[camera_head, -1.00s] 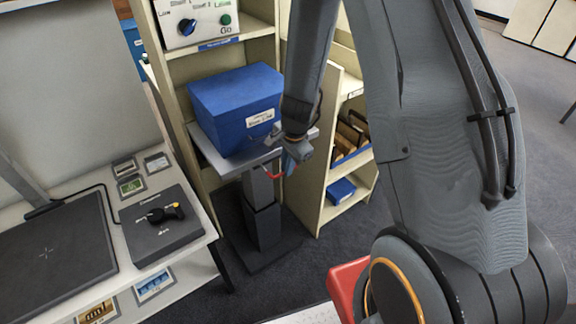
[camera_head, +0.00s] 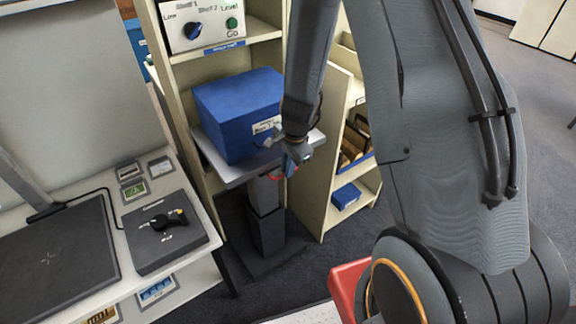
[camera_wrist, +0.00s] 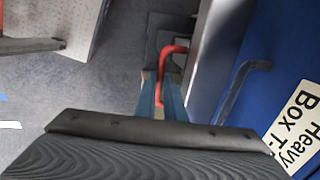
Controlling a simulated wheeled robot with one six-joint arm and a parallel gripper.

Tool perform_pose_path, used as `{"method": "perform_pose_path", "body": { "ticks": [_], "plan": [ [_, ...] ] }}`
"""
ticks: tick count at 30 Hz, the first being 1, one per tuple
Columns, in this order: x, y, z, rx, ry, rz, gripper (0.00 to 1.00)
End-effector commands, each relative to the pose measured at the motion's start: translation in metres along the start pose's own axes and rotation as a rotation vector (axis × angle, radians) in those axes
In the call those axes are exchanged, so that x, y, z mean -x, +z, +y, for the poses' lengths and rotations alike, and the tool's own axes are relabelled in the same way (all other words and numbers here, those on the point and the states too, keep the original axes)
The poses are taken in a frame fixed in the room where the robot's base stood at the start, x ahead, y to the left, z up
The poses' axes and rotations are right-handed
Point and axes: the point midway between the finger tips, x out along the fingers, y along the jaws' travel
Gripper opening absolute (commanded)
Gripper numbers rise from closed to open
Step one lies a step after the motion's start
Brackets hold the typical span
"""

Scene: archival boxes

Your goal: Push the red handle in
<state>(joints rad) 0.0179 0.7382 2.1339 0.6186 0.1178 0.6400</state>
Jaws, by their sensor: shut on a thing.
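The red handle (camera_wrist: 170,50) shows in the wrist view as a bent red bar at the edge of the grey lift table (camera_wrist: 212,62). My gripper (camera_wrist: 162,98) has its blue fingers shut on the handle's lower part. In the head view, my gripper (camera_head: 291,166) is at the front right of the lift table (camera_head: 232,175), below its top. Only a little of the red handle (camera_head: 274,178) shows there beside the fingers. The exact contact is partly hidden. A blue box (camera_head: 225,115) labelled "Heavy Box" in the wrist view (camera_wrist: 248,45) rests on the table.
Shelves (camera_head: 325,190) stand behind and right of the lift table. A control panel (camera_head: 203,22) with a blue knob and green button is above the box. A desk with a black-knobbed control box (camera_head: 165,238) is at left. Dark carpet lies open in front.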

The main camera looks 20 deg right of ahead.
Motion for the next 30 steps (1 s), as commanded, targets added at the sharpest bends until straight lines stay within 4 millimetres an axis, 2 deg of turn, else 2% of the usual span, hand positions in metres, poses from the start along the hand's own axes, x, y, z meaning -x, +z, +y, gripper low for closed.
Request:
{"method": "perform_pose_path", "body": {
  "ticks": [1, 5, 6, 9, 17, 20, 30],
  "plan": [
    [0.000, -0.004, -0.005, -0.002, -0.012, 0.012, 0.00],
    [0.000, -0.001, -0.007, 0.006, -0.015, 0.013, 0.00],
    [0.000, -0.001, -0.008, 0.007, -0.016, 0.013, 0.14],
    [0.000, 0.001, -0.008, 0.011, -0.015, 0.012, 0.28],
    [0.002, 0.004, -0.007, 0.016, -0.013, 0.009, 0.28],
    [0.013, 0.004, -0.008, 0.015, -0.014, 0.009, 0.28],
    [0.065, 0.003, -0.008, 0.012, -0.016, 0.010, 0.28]
  ]
}}
